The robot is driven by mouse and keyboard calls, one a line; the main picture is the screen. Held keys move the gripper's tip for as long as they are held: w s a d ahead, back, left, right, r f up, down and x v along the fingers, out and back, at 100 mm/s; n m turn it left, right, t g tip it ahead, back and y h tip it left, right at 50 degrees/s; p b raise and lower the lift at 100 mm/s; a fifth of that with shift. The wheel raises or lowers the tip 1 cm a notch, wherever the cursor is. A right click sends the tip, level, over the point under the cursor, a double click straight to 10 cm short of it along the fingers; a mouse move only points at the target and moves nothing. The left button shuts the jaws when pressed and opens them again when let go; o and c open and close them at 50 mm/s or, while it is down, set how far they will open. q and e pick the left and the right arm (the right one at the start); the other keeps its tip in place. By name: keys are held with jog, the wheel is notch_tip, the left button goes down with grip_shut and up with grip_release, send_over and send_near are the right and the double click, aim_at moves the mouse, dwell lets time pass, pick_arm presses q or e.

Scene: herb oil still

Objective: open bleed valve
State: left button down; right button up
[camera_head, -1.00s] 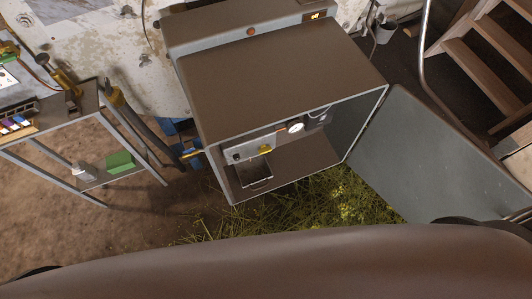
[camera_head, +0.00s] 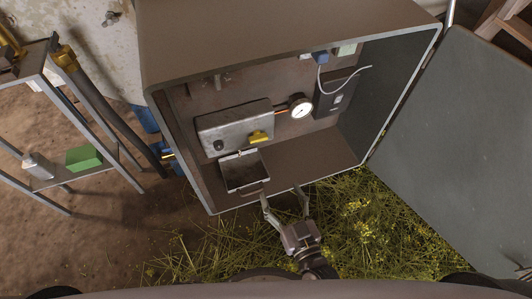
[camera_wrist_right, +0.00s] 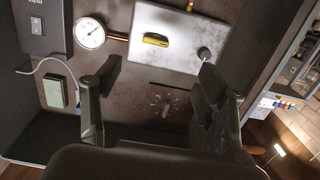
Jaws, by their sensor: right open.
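The open grey cabinet (camera_head: 290,20) holds a metal box (camera_head: 228,127) on its back wall, with a yellow handle (camera_head: 260,136) and a dark knob (camera_head: 218,145). A small knob (camera_head: 218,82) sits higher on the wall; in the right wrist view this knob (camera_wrist_right: 165,106) has marks around it. No label tells which part is the bleed valve. My right gripper (camera_head: 284,197) is open and empty at the cabinet's lower front edge. In the wrist view its spread fingers (camera_wrist_right: 160,85) frame the wall, touching nothing visible. My left gripper is out of view.
A round gauge (camera_head: 300,106) and a dark switch box (camera_head: 338,94) are right of the metal box. A small tray (camera_head: 243,190) sits below it. The open door (camera_head: 460,150) blocks the right side. A shelf rack (camera_head: 70,110) stands left.

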jog(key=r, duration=0.1)
jog(key=b, duration=0.2)
send_near(260, 140)
jog(key=shift+t, duration=0.4)
jog(key=x, duration=0.5)
jog(key=f+x, duration=0.1)
jog(key=x, duration=0.2)
jog(key=shift+w+a+r, duration=0.1)
jog(key=shift+w+a, duration=0.1)
jog(key=shift+w, duration=0.1)
jog(key=shift+w+a, duration=0.15)
jog(key=shift+w, duration=0.3)
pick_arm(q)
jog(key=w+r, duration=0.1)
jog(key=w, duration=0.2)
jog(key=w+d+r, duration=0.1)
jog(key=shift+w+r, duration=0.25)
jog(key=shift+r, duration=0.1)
pick_arm(e)
jog(key=shift+c, duration=0.6)
jog(key=c, duration=1)
